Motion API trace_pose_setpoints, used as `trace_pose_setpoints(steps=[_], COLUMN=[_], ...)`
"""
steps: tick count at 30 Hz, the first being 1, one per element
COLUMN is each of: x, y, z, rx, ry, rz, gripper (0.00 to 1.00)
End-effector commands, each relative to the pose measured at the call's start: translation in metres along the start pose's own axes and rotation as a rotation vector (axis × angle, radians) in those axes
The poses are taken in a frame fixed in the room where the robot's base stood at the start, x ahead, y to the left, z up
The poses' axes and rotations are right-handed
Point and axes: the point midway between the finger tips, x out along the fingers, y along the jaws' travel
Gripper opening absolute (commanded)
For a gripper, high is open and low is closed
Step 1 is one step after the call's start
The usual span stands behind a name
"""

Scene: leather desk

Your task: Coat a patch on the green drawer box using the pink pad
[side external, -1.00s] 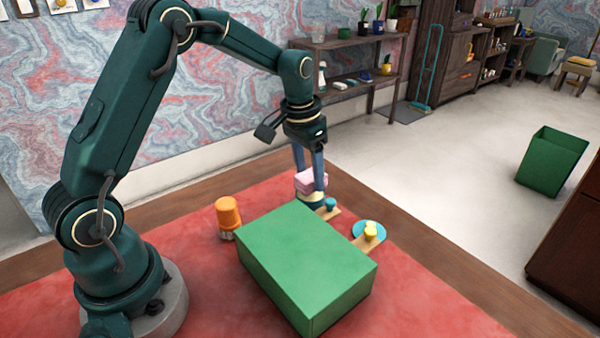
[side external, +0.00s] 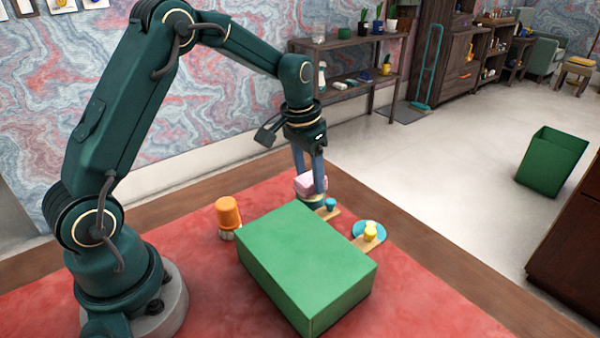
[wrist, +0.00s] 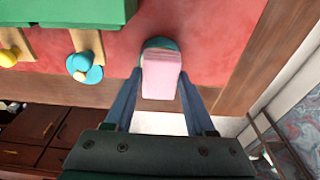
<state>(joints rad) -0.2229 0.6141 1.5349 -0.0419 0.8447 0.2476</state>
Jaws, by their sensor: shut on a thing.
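The green drawer box (side external: 305,262) sits on the red desk top, its broad flat face up; its edge shows at the top left of the wrist view (wrist: 75,12). My gripper (side external: 312,188) is shut on the pink pad (side external: 309,184), just behind the box in the side view. In the wrist view the pad (wrist: 161,76) sits between my two fingers. A round dark teal dish (wrist: 158,43) lies under the pad's far end. The pad is at or just above the dish; I cannot tell whether they touch.
An orange-topped container (side external: 228,214) stands left of the box.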

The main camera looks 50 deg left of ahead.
Motion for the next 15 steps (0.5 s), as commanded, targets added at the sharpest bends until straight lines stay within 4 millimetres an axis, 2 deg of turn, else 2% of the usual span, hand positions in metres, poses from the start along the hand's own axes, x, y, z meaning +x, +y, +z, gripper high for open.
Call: trace_pose_setpoints(steps=[15], x=[0.0062], y=[0.0001], z=[0.0010], rx=[0.000], ry=[-0.001], rz=[0.000], gripper=[0.11])
